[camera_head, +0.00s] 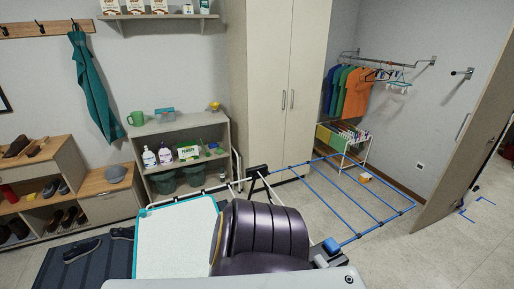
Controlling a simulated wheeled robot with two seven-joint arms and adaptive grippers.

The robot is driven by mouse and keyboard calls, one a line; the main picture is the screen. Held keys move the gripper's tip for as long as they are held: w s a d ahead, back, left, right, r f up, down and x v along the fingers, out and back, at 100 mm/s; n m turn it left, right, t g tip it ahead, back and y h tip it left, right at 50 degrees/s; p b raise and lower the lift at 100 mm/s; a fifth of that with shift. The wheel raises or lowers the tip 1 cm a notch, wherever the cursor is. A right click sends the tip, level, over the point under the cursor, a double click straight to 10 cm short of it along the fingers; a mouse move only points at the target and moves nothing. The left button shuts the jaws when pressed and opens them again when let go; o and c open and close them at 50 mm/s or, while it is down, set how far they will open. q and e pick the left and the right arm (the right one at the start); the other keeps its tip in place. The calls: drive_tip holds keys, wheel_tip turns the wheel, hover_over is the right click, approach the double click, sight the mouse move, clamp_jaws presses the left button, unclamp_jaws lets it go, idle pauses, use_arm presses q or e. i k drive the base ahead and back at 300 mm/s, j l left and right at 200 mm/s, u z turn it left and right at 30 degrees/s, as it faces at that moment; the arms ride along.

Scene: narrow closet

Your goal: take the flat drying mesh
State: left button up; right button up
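A flat white panel with a teal rim, which looks like the flat drying mesh (170,245), lies at the lower middle of the head view, left of a dark purple ribbed, padded object (268,232). That object covers the panel's right side. The panel seems to lie on the left side of a drying rack (375,187), whose blue-barred wing stretches out to the right. Its near edge runs down to the bottom of the view. Neither gripper shows, so I cannot see whether either one holds anything.
A grey shelf unit (178,130) with bottles and bins stands behind the panel. A shoe bench (108,180) and a dark mat with shoes (70,268) are at left. A tall cabinet (262,70) stands behind. Floor is open right of the rack, near the door (470,140).

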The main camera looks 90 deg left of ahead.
sight(172, 240)
drive_tip(key=u, duration=3.65)
